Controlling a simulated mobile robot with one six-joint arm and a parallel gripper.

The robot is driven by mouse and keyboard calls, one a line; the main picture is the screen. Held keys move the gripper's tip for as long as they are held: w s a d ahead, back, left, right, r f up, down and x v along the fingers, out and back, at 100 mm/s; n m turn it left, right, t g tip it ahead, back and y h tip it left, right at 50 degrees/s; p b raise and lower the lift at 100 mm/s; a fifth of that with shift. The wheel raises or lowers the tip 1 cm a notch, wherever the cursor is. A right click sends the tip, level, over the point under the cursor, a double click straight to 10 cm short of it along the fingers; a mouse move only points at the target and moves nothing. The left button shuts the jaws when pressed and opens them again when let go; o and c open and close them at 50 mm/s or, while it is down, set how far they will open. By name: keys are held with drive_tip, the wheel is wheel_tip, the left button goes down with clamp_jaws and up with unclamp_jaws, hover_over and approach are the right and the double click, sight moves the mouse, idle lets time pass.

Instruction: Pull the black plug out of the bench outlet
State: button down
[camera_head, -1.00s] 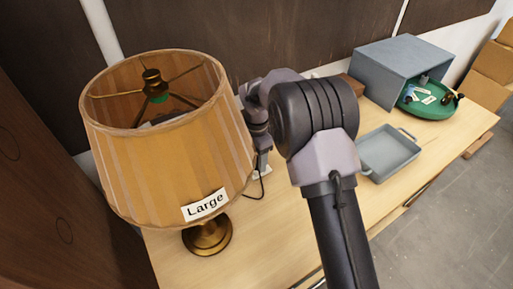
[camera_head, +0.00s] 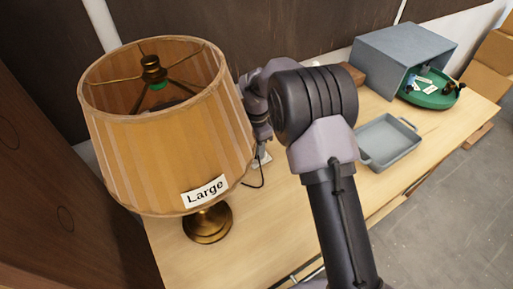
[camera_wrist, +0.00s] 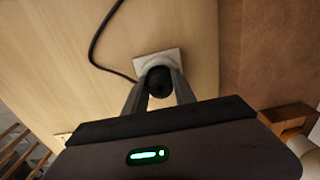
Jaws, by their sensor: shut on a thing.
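The black plug (camera_wrist: 158,84) sits between the two fingers of my gripper (camera_wrist: 157,88) in the wrist view. My gripper is shut on it. The plug is against the white bench outlet (camera_wrist: 160,58), and I cannot tell how deep it sits. A black cord (camera_wrist: 93,50) curves over the bench to the left of the outlet. In the head view my arm and the lamp partly hide the place, with the white outlet (camera_head: 263,158) and the cord (camera_head: 261,178) just showing.
A large lamp (camera_head: 165,140) labelled "Large" stands close left of my arm. To the right are a grey tray (camera_head: 390,143), a grey open box (camera_head: 405,55) and a green dish (camera_head: 440,98) with small parts. The front of the wooden bench (camera_head: 270,235) is clear.

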drive_tip(key=shift+r+p, duration=1.45)
drive_tip(key=shift+r, duration=0.9)
drive_tip(key=shift+f, duration=0.1)
